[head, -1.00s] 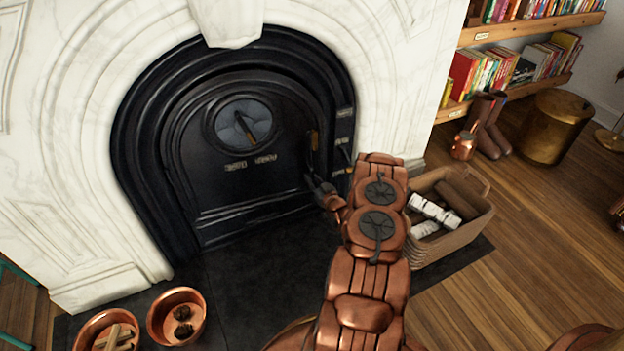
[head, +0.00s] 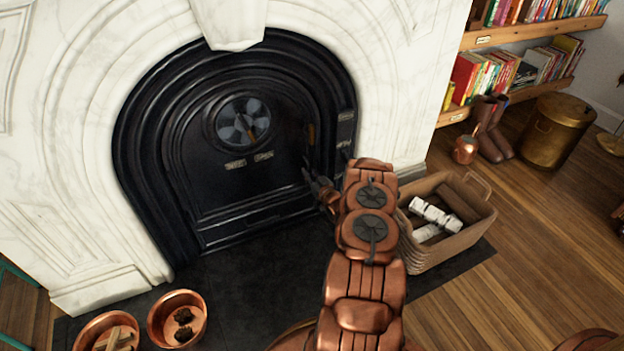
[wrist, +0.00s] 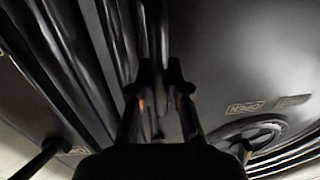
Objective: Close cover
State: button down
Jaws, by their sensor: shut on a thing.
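The black arched fireplace cover (head: 240,185) sits within its ribbed black surround (head: 150,130) and looks about flush with it. The cover bears a round vent dial (head: 243,120) and two small label plates below it. A slim brass-coloured handle (head: 311,134) stands near its right edge. My gripper (head: 308,172) is at that right edge, just below the visible part of the handle. In the wrist view, my gripper (wrist: 160,75) has its fingers closed around a dark upright piece, apparently the handle; the contact is hard to see. The vent (wrist: 250,138) and an OPEN plate (wrist: 243,107) show there beside it.
A basket of logs (head: 445,220) stands right of the hearth, close to my arm. Two copper bowls (head: 178,318) (head: 105,332) stand at front left. The dark hearth slab (head: 250,285) is clear in the middle. Bookshelves, boots and a brass bin are farther right.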

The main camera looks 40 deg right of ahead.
jog(key=shift+w+d, duration=0.25)
jog(key=shift+w, duration=0.15)
jog(key=shift+r, duration=0.1)
jog(key=c, duration=1.1)
grip_release()
jog(key=shift+c, duration=0.2)
jog(key=shift+s, duration=0.1)
jog(key=v, duration=1.1)
jog(key=shift+s+a, duration=0.15)
jog(key=shift+s, duration=0.2)
